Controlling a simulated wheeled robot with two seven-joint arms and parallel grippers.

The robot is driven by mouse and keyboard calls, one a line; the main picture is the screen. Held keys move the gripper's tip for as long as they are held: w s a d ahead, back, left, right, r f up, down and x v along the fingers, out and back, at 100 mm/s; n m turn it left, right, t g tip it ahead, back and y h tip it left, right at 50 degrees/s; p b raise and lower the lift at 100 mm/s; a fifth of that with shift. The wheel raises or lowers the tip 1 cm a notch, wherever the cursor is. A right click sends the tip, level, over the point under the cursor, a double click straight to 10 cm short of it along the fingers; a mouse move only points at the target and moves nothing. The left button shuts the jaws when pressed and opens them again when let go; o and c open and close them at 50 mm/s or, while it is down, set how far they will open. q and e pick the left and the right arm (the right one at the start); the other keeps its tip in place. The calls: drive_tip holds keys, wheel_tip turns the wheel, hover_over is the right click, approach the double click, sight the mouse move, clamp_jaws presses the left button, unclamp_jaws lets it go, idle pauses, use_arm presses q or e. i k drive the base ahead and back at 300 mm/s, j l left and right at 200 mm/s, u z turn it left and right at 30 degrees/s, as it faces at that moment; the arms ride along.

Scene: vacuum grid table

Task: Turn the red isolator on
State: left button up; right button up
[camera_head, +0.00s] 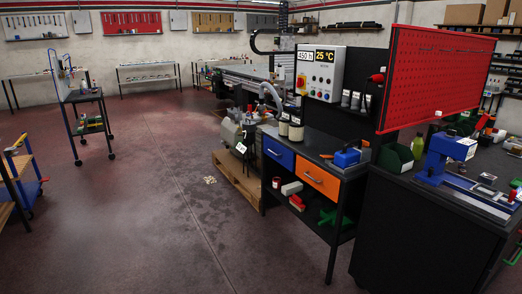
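A grey control box (323,73) is mounted above the workbench right of centre. On its left part is a small red switch on a yellow plate (301,83), which looks like the red isolator. It is too small to tell which way its handle is turned. Two displays above it read about 450 h and 25 °C. Small coloured buttons sit on the box to the right of the switch. Neither of my grippers is in view.
The workbench has a blue drawer (279,152) and an orange drawer (317,178). A red perforated board (437,76) and a black cabinet (416,232) stand at right. A pump on a wooden pallet (237,176) sits left of the bench. Open floor (150,220) lies left of these.

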sight(300, 82)
drive_tip(key=i+j+u, duration=0.1)
drive_tip(key=i, duration=0.95)
drive_tip(key=i+j+u, duration=0.1)
drive_tip(key=i, duration=0.95)
